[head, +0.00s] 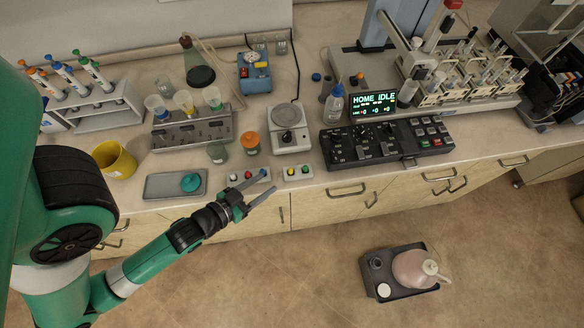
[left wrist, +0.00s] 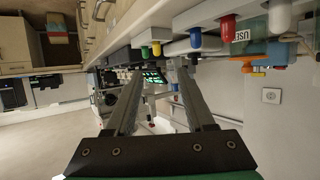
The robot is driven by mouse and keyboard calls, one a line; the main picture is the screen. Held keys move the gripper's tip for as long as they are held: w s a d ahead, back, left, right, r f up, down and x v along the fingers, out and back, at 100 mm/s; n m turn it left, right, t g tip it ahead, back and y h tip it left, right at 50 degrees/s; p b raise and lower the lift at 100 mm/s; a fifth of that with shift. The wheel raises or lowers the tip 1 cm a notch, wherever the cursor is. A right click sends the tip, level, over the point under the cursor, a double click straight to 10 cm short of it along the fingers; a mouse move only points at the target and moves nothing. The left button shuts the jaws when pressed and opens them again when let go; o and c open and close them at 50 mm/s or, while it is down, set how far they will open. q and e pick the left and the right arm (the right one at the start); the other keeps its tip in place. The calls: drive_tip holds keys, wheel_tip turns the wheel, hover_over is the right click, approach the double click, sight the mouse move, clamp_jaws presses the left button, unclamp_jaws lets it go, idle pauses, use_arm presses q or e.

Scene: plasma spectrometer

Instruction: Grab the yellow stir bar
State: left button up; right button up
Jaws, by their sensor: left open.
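The yellow stir bar (left wrist: 156,48) shows in the left wrist view as a small yellow piece on a pale holder, close beside a green one (left wrist: 145,52). In the head view this small pale holder (head: 298,174) is at the bench's front edge; its coloured pieces are tiny there. My left gripper (head: 270,181) is open, its fingers pointing right, at the front edge by the left holder and short of the pale holder. In the left wrist view nothing is between its fingers (left wrist: 160,70). My right gripper is not in view.
A second small holder (head: 248,177) with coloured pieces is beside my left fingers. A balance-like device (head: 290,138) and a black control panel (head: 385,145) stand behind and to the right. A grey tray (head: 160,186) is at left.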

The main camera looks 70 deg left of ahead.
sight(287, 176)
use_arm(q)
drive_tip(key=x, duration=0.5)
drive_tip(key=shift+w+b, duration=0.1)
drive_tip(key=shift+b, duration=0.2)
drive_tip(key=b+x, duration=0.1)
drive_tip(key=x, duration=0.4)
drive_tip(key=shift+w+d+f, duration=0.1)
drive_tip(key=shift+d, duration=0.05)
clamp_jaws()
